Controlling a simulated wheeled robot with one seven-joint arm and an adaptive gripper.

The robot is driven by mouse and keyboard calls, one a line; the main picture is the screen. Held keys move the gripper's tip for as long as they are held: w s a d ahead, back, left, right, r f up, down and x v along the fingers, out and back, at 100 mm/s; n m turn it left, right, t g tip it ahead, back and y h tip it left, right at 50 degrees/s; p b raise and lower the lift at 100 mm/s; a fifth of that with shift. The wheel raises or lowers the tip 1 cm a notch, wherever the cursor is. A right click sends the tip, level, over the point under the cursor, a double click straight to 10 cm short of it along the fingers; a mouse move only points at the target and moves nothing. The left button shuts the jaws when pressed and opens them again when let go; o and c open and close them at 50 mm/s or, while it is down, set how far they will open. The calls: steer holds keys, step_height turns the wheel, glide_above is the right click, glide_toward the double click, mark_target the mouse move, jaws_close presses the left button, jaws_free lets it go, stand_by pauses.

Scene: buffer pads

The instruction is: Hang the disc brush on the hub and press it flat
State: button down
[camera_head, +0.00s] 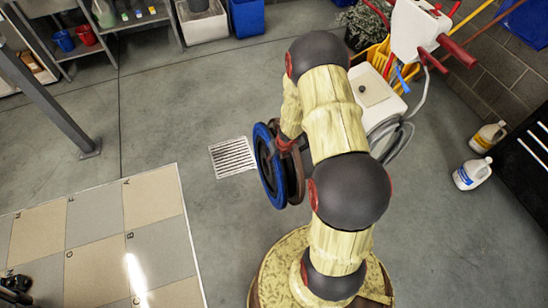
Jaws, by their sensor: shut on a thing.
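The disc brush (270,178), a disc with a blue rim and a dark brown face, stands on edge left of my arm in the head view. My gripper (285,145) is mostly hidden behind my arm's cream links. A small reddish-brown part of it shows against the disc's right side, and it is shut on the disc brush, held up off the floor. A white floor machine (380,105) with red handles and grey hoses stands behind my arm. The hub cannot be made out.
A floor drain grate (232,157) lies left of the disc. A checkered tile panel (100,240) covers the lower left floor. Two white jugs (472,174) (488,137) stand at right beside a dark cabinet (525,150). Shelves and bins (247,18) line the back. Grey floor between is clear.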

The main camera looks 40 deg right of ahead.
steer(key=shift+s+d, duration=0.1)
steer(key=shift+d, duration=0.35)
stand_by(0.4)
steer(key=shift+d+h+b, duration=0.1)
steer(key=shift+h+b, duration=0.3)
steer(key=shift+h, duration=0.1)
stand_by(1.0)
steer(key=shift+f, duration=0.25)
stand_by(0.5)
steer(key=c, duration=2.2)
jaws_free()
steer(key=shift+s, duration=0.1)
steer(key=shift+c, duration=0.9)
steer(key=shift+s+r, duration=0.15)
steer(key=shift+r, duration=0.45)
steer(key=shift+d+r+p, duration=0.1)
steer(key=shift+r+p, duration=0.05)
steer(key=shift+p, duration=0.2)
steer(key=shift+c, duration=0.6)
steer(key=shift+s+d+r+p, duration=0.1)
steer(key=shift+s+r+p, duration=0.2)
steer(key=shift+r+p, duration=0.25)
steer(key=shift+s+d+r+p, duration=0.15)
steer(key=shift+s+r+p, duration=0.15)
steer(key=shift+r, duration=0.35)
steer(key=shift+s+d+r+p, duration=0.1)
steer(key=shift+s+r+p, duration=0.15)
steer(key=shift+r+p, duration=0.3)
